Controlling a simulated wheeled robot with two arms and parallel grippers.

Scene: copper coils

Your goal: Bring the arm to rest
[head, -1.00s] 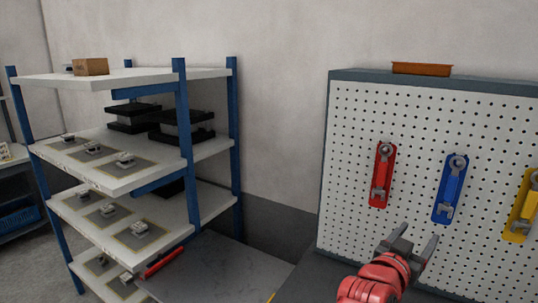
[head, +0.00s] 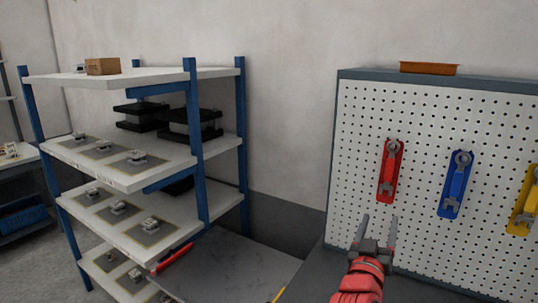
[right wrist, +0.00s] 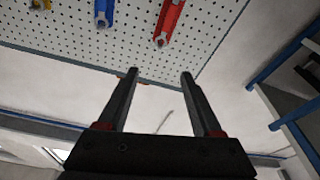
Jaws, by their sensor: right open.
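My right gripper (head: 376,232) is raised in front of the lower left part of the pegboard in the head view, its two fingers apart and pointing up. Nothing is between the fingers. In the right wrist view the open fingers (right wrist: 158,74) also show empty, with the pegboard (right wrist: 115,40) and bare wall beyond them. The red arm behind the gripper (head: 358,285) is mine. My left gripper is not in view.
The pegboard (head: 350,150) carries a red holder (head: 390,172), a blue holder (head: 456,185) and a yellow holder (head: 524,208) with wrenches. An orange tray (head: 428,68) sits on top. A blue-post shelf (head: 215,72) with small metal parts stands left. A dark grey surface (head: 235,262) lies between.

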